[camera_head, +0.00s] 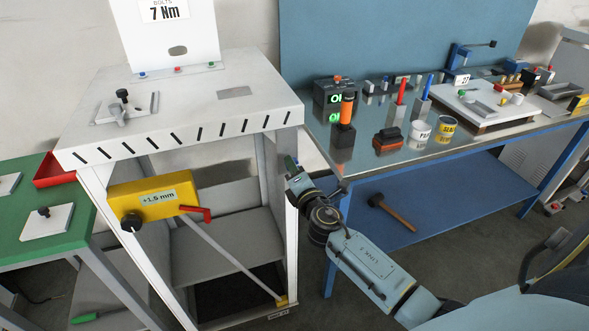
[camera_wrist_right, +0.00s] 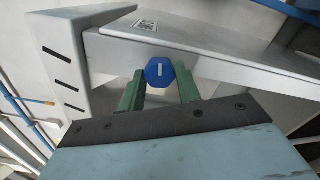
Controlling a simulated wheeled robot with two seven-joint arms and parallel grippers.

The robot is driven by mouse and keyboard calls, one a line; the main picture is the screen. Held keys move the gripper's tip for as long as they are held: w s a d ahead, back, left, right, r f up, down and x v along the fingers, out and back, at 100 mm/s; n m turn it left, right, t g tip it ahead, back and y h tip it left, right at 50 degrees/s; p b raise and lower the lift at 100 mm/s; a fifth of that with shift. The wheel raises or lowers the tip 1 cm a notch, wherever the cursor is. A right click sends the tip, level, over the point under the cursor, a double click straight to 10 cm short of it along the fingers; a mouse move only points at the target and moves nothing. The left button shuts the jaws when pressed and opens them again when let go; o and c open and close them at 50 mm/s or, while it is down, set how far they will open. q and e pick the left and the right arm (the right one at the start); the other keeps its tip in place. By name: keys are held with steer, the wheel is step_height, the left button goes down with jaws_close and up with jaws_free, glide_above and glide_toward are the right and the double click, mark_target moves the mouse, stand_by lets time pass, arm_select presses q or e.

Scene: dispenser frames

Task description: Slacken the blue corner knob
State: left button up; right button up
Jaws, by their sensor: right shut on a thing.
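The blue corner knob (camera_wrist_right: 159,71) shows in the right wrist view, with a white mark on its face. It sits at the edge of the white frame (camera_wrist_right: 215,62). The green fingers of my right gripper (camera_wrist_right: 160,86) are shut on it, one on each side. In the head view my right gripper (camera_head: 291,166) is at the right front corner of the white dispenser frame (camera_head: 185,100). The knob cannot be made out there. My left gripper is not in view.
A yellow box (camera_head: 155,198) with a black knob and red lever hangs on the frame's front. A blue workbench (camera_head: 440,150) with pots and tools stands to the right, a hammer (camera_head: 392,212) on its lower shelf. A green table (camera_head: 50,240) stands at the left.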

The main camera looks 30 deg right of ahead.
stand_by(0.3)
steer(key=o, duration=1)
steer(key=shift+c, duration=0.2)
steer(key=b+v, duration=0.1)
steer(key=v, duration=1.2)
steer(key=shift+s, duration=0.2)
steer(key=shift+a+f, duration=0.1)
